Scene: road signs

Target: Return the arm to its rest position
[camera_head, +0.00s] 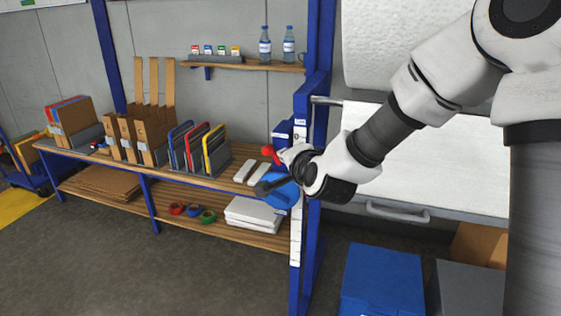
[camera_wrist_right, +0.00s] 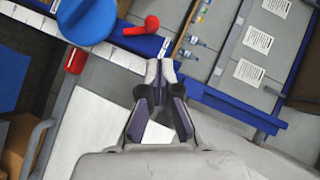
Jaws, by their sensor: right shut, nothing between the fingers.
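My right arm reaches in from the right of the head view, bent at the elbow and extended toward the blue post of the workbench. Its gripper (camera_head: 262,188) is in front of a blue round disc (camera_head: 281,192) by the post and partly covers it. In the right wrist view my right gripper (camera_wrist_right: 160,72) has its fingertips together with nothing between them. The blue disc (camera_wrist_right: 88,18) is at the upper left there, apart from the fingers. My left gripper is not in view.
A red part (camera_head: 269,152) sits by the post; it also shows in the wrist view (camera_wrist_right: 143,27). The bench (camera_head: 225,182) holds folders and cardboard files. A shelf (camera_head: 255,66) carries bottles. A blue bin (camera_head: 382,279) stands below the white panel (camera_head: 440,160).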

